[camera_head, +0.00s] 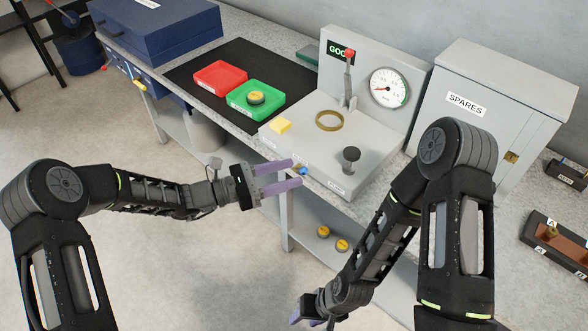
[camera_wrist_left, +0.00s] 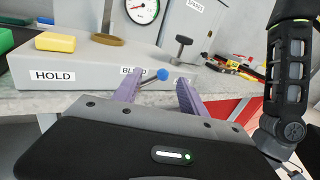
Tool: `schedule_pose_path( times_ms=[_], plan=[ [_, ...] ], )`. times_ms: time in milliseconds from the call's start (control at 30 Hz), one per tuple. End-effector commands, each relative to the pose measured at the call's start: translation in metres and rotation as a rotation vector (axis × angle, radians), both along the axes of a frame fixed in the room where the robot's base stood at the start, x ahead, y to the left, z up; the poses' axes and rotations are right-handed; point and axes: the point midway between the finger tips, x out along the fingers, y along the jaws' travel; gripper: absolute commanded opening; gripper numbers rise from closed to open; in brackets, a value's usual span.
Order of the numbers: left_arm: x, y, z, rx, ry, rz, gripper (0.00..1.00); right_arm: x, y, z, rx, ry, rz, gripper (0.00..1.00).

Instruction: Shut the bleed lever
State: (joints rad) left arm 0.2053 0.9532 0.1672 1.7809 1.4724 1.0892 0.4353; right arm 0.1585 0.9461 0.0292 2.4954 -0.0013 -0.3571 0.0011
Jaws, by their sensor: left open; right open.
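The bleed lever shows as a blue ball knob (camera_head: 303,171) on the front of the grey test bench unit (camera_head: 375,165). In the left wrist view the blue knob (camera_wrist_left: 162,74) sits at the end of a thin rod, beside a partly hidden label starting "BL". My left gripper (camera_head: 294,173) is open, its purple fingers pointing at the knob. In the wrist view the knob appears between the two fingertips; I cannot tell whether they touch it. My right gripper (camera_head: 310,321) is low at the bottom of the head view, open and away from the unit.
On the unit are a yellow block (camera_head: 280,126), a brass ring (camera_head: 329,120), a black-topped handle (camera_head: 351,155), a red-tipped lever (camera_head: 348,65) and a gauge (camera_head: 389,87). Red (camera_head: 220,75) and green (camera_head: 255,113) trays lie left. A spares cabinet (camera_head: 500,95) stands right.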

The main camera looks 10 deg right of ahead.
Motion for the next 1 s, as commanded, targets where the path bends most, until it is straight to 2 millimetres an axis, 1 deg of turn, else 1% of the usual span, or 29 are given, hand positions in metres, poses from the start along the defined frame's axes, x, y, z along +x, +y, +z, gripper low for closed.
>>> schedule_pose_path(
  times_ms=[33,167,467,1000],
  plan=[
    [0.001,-0.007,0.001,-0.001,-0.001,-0.002,0.50,0.000,0.000,0.002,0.000,0.000,0.000,0.41],
    [0.004,-0.018,0.000,0.000,0.000,0.000,0.50,0.000,0.000,0.003,0.000,0.000,0.000,0.41],
    [0.005,-0.021,0.000,0.000,-0.001,0.001,0.50,0.000,0.000,0.003,0.000,0.001,0.000,0.41],
    [0.004,-0.020,0.000,0.001,0.000,0.000,0.06,0.000,0.000,0.003,0.000,0.001,0.000,0.41]
  ],
)
